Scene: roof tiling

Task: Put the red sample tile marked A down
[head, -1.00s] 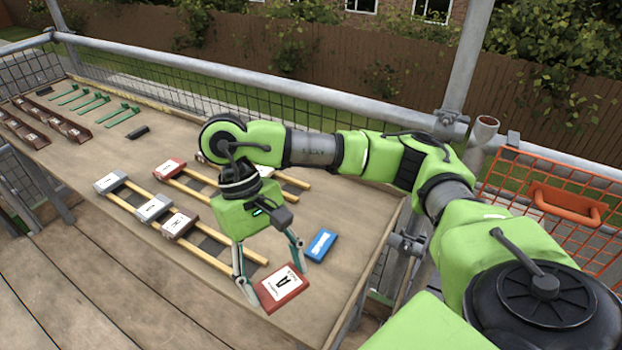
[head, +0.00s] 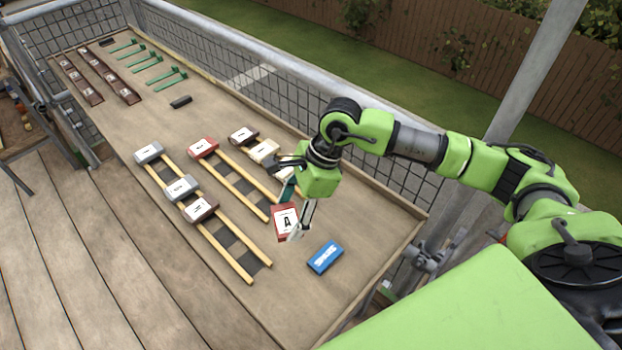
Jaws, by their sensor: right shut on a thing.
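The red sample tile marked A (head: 285,220) shows its white label with a black A. My right gripper (head: 292,214) is shut on this tile, with one finger in front of it near its right side. The tile is over the table near the lower end of the middle rack; I cannot tell whether it touches the tabletop. My left gripper is not in view.
A blue box (head: 325,257) lies just right of and below the tile. Racks of wooden rails hold grey (head: 182,188), red (head: 203,147), brown (head: 201,208) and cream tiles (head: 264,150). Green brackets (head: 171,80) and brown tile strips lie far left. Bare table (head: 310,296) surrounds the blue box.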

